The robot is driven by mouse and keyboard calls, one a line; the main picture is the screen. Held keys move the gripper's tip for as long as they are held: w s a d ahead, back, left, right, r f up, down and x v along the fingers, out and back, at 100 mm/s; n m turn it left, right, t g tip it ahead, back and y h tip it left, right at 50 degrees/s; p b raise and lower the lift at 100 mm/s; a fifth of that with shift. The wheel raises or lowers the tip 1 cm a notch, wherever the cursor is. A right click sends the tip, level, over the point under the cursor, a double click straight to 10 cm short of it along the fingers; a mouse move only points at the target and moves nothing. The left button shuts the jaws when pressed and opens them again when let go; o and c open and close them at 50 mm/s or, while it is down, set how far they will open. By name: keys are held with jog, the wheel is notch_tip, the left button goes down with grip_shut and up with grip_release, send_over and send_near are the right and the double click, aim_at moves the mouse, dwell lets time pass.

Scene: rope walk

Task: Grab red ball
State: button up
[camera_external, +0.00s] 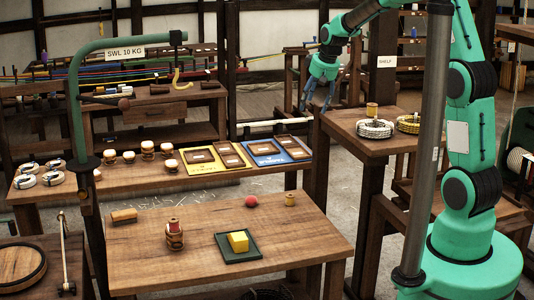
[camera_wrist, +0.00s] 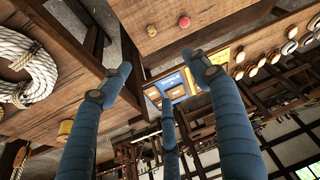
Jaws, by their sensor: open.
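The red ball (camera_external: 251,201) rests on the front wooden table (camera_external: 180,268), near its far edge. A small yellow-brown spool (camera_external: 290,199) stands to its right. In the wrist view the ball (camera_wrist: 184,22) is small near the top edge, with the spool (camera_wrist: 151,30) to its left. My gripper (camera_external: 318,104) is high up, beyond and to the right of the ball, well apart from it. Its blue fingers are spread and empty, pointing down in the external view. The fingers also show in the wrist view (camera_wrist: 165,88), with nothing between them.
A green tray (camera_external: 224,252) with a yellow block and a banded wooden pot (camera_external: 174,235) stand on the front table. A side table (camera_external: 380,146) with rope coils (camera_external: 375,128) is near my gripper. A green crane post (camera_external: 82,130) rises at left. The ball's surroundings are mostly clear.

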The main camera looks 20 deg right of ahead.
jog(key=w+a+f+n+p, duration=0.1)
jog(key=w+a+f, duration=0.3)
jog(key=w+f, duration=0.3)
jog(key=w+a+f+p, duration=0.1)
jog(key=w+a+f, duration=0.4)
jog(key=f, duration=0.4)
jog(key=n+g+p, duration=0.1)
jog(key=p, duration=0.1)
send_near(252, 197)
jog(key=v, duration=0.3)
jog(key=shift+w+d+r, duration=0.1)
jog(key=shift+d+r, duration=0.05)
jog(key=shift+d, duration=0.15)
jog(key=shift+x, duration=4.1)
jog(key=shift+a, duration=0.15)
jog(key=shift+f, duration=0.25)
jog(key=shift+p+x, duration=0.4)
jog(key=shift+x, duration=2.05)
jog(key=shift+a, duration=0.1)
